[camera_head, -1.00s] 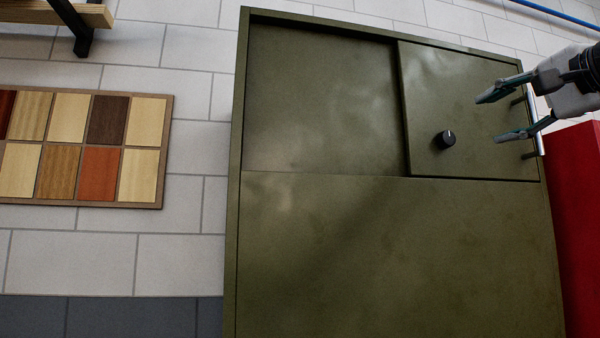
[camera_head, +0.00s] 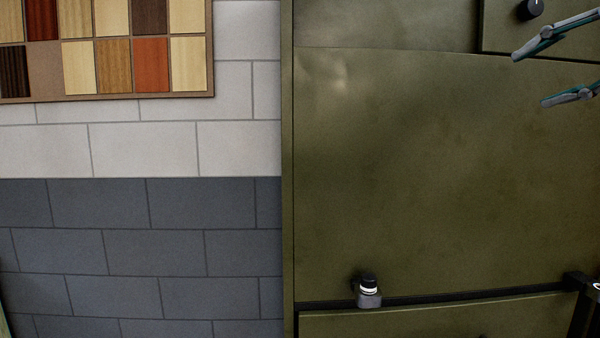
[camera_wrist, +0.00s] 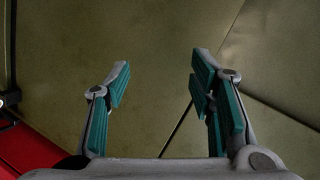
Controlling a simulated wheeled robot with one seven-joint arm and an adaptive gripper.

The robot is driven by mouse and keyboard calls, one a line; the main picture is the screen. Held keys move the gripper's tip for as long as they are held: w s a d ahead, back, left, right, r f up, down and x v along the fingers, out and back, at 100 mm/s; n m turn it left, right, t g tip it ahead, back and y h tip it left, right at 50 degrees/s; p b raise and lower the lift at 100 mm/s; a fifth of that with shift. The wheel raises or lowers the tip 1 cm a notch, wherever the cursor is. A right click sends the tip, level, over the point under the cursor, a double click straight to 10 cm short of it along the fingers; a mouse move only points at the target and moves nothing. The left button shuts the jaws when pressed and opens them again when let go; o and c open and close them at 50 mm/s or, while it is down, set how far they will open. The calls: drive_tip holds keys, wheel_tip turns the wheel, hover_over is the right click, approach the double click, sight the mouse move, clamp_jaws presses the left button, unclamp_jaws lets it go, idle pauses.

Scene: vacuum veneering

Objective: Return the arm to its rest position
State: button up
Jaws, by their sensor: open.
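My gripper (camera_head: 546,76) is at the upper right of the head view, in front of a large olive-green cabinet (camera_head: 420,160). Its two fingers are spread, with nothing between them. The wrist view also shows my gripper (camera_wrist: 157,88) open and empty, its teal finger pads facing the green cabinet surface (camera_wrist: 150,40). Most of my arm is outside the head view.
A black knob (camera_head: 530,9) sits on the cabinet's upper panel. A small black-and-grey fitting (camera_head: 369,291) is on its lower dark rail. A board of wood samples (camera_head: 130,97) hangs on the tiled wall at left. Something red (camera_wrist: 40,150) shows in the wrist view.

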drive_tip(key=s+a+f+n+g+p, duration=0.1)
drive_tip(key=s+a+f+n+g, duration=0.25)
drive_tip(key=a+f, duration=0.45)
drive_tip(key=s+a+f+n+g+p, duration=0.1)
drive_tip(key=s+a+f+n+g, duration=0.25)
drive_tip(key=f, duration=0.75)
drive_tip(key=s+a+f+n+g+h+p, duration=0.1)
drive_tip(key=s+f+n, duration=0.4)
drive_tip(key=s+f, duration=0.6)
wheel_tip(320, 180, down, 2)
drive_tip(key=shift+a+f+g+h+p, duration=0.1)
drive_tip(key=shift+a+g+h+p, duration=0.35)
drive_tip(key=shift+g+h, duration=0.45)
drive_tip(key=shift+s+a, duration=0.1)
